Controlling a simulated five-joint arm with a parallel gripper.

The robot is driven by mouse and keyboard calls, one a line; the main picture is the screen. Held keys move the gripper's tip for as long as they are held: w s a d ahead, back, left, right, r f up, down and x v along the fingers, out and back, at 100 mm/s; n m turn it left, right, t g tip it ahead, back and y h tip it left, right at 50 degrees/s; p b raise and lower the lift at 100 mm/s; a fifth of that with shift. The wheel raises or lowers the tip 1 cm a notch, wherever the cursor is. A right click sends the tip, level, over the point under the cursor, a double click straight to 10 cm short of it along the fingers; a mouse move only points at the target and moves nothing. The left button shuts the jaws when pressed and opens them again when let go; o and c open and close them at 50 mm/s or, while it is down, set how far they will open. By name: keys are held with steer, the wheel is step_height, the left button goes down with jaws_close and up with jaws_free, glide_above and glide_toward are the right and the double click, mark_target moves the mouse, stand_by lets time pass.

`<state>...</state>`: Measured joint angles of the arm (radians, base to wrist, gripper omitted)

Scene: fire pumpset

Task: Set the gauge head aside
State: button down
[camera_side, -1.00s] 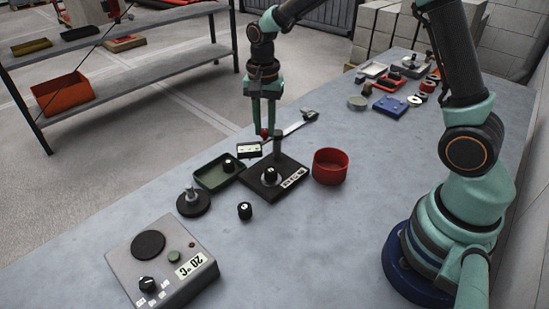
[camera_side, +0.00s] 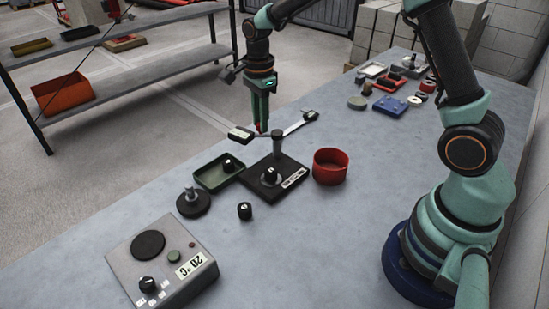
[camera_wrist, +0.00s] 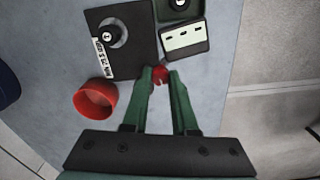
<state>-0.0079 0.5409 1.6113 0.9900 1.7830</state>
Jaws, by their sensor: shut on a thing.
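The gauge head (camera_side: 240,134), a small dark box with a pale face, is held in the air by my gripper (camera_side: 262,129), beside the top of a dark post. In the wrist view the gauge head (camera_wrist: 184,37) is just beyond my fingertips (camera_wrist: 160,75). The fingertips are shut on a red piece (camera_wrist: 160,73) at its near side. Just how the red piece joins the box is partly hidden by the fingers.
The black stand base (camera_side: 272,182) with its post is close by. A green tray (camera_side: 212,181), a red cup (camera_side: 330,168), a round black stand (camera_side: 193,204) and a grey control box (camera_side: 160,262) are around it. A pale bar (camera_side: 296,127) is behind the post.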

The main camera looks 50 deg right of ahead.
steer(key=shift+w+d+r, duration=0.15)
stand_by(0.3)
steer(key=c, duration=0.7)
jaws_free()
step_height(320, 180, up, 12)
